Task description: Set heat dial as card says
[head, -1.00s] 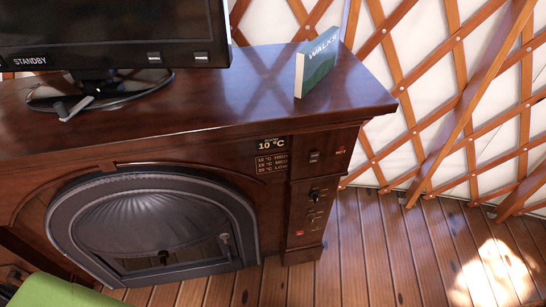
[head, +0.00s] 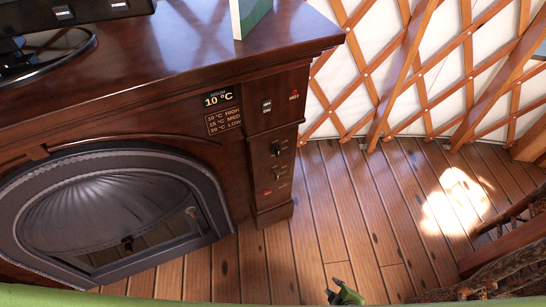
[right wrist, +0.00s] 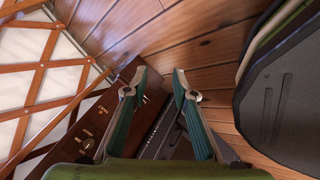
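The card (head: 224,121) on the dark wooden fireplace front reads 10 °C HIGH, 15 °C MED, 20 °C LOW. The display (head: 218,99) above it reads 10 °C. To its right, the side post (head: 271,135) carries a rocker switch (head: 267,106), a red HOT mark (head: 293,96), an upper knob (head: 278,150) and a lower knob (head: 275,174). The knob labels are too small to read. My right gripper (head: 345,294) is low over the floor, right of and apart from the post. In the right wrist view its fingers (right wrist: 161,76) are apart and empty. My left gripper is out of view.
The arched stove door (head: 110,215) is left of the post. A screen base (head: 40,55) and a book (head: 247,17) stand on the top. The lattice wall (head: 420,65) rises at the right. Open plank floor (head: 330,215) lies beside the post. Dark furniture (head: 510,250) stands at right.

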